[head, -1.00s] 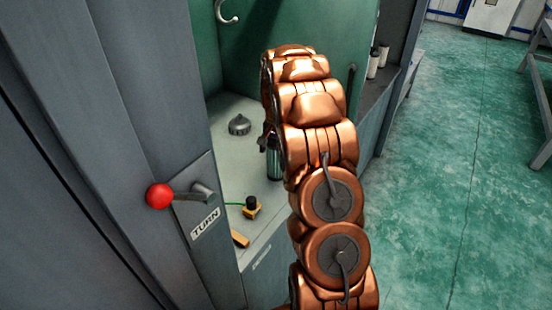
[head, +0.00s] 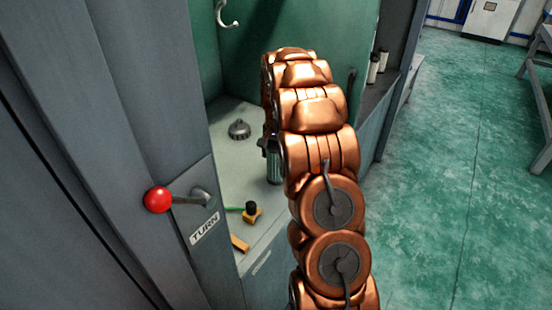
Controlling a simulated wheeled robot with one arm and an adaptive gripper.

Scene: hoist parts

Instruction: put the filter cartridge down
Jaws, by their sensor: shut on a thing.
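The filter cartridge (head: 274,168) is a dark, upright cylinder with a pale lower edge, in the head view at the left side of my copper arm. My gripper (head: 268,146) is mostly hidden behind the arm; only a dark piece of it shows at the cartridge's top. It is shut on the cartridge. The cartridge is over the pale worktop (head: 228,170) inside the green-walled bay. I cannot tell whether its base touches the worktop.
A grey knobbed cap (head: 239,129) stands further back on the worktop. A yellow block with a black knob (head: 251,212) and a flat orange piece (head: 240,243) lie near its front edge. A red-balled lever (head: 158,200) juts from the grey panel at left. A hook (head: 226,14) hangs above.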

